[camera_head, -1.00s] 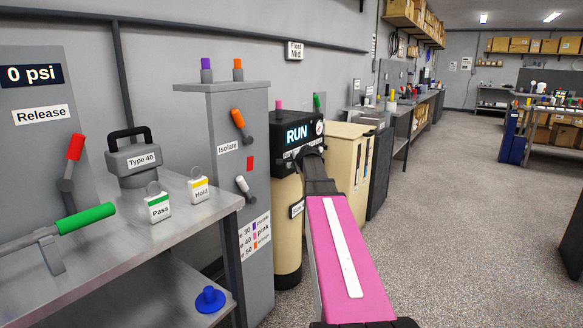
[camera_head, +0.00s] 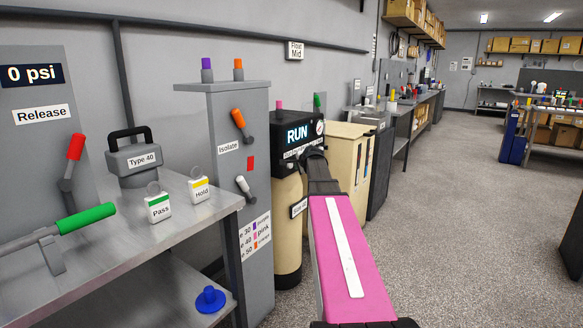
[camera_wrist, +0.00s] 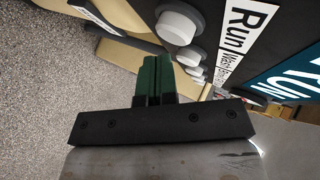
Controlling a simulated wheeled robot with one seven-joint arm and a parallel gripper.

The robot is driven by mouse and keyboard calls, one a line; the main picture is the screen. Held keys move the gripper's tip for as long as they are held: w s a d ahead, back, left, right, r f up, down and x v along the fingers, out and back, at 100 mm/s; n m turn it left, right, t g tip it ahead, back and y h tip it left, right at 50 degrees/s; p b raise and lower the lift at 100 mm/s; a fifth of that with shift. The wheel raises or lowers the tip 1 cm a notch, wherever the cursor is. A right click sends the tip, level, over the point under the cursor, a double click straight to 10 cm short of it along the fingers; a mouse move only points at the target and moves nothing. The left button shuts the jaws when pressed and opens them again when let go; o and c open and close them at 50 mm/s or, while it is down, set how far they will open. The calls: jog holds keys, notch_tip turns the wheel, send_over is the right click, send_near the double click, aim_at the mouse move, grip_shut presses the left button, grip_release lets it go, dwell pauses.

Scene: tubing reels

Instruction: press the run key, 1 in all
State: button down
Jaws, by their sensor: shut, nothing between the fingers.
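The control head (camera_head: 284,146) is a black box on a cream tank, with a lit display reading RUN (camera_head: 298,134). In the wrist view, a row of round white keys runs along its dark face beside a strip labelled Run, Wash and more (camera_wrist: 236,40). The largest, nearest key (camera_wrist: 180,24) lies beside the word Run. My gripper (camera_wrist: 157,62) has green fingers, shut and empty, with their tips just below that key. I cannot tell whether they touch it. In the head view, my wrist covers the keys.
A grey column with valve levers (camera_head: 220,115) stands close to the left of the tank. A cream cabinet (camera_head: 350,150) stands to the right. A metal bench (camera_head: 185,230) with tagged items is at the left. The speckled floor (camera_head: 460,220) at the right is open.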

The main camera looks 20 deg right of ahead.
jog(key=s+d, duration=0.1)
jog(key=s, duration=0.1)
jog(key=s+d, duration=0.2)
jog(key=shift+d, duration=0.1)
dwell(0.4)
dwell(0.5)
jog(key=s+a+f+n+g, duration=0.35)
jog(key=s+a+f, duration=0.4)
jog(key=f, duration=0.25)
jog(key=s+a+f+n+g, duration=0.3)
jog(key=s+a+f+n, duration=0.2)
jog(key=s+a+f, duration=0.3)
jog(key=s+a+f+n+g, duration=0.2)
jog(key=s+a+f+n, duration=0.1)
jog(key=s+f, duration=0.3)
jog(key=s+a+f+n+g, duration=0.3)
jog(key=s+a+f+n, duration=0.1)
jog(key=s, duration=0.7)
jog(key=shift+a+f+h, duration=0.4)
jog(key=shift+a+f, duration=0.5)
jog(key=shift+a, duration=0.3)
jog(key=shift+n, duration=0.25)
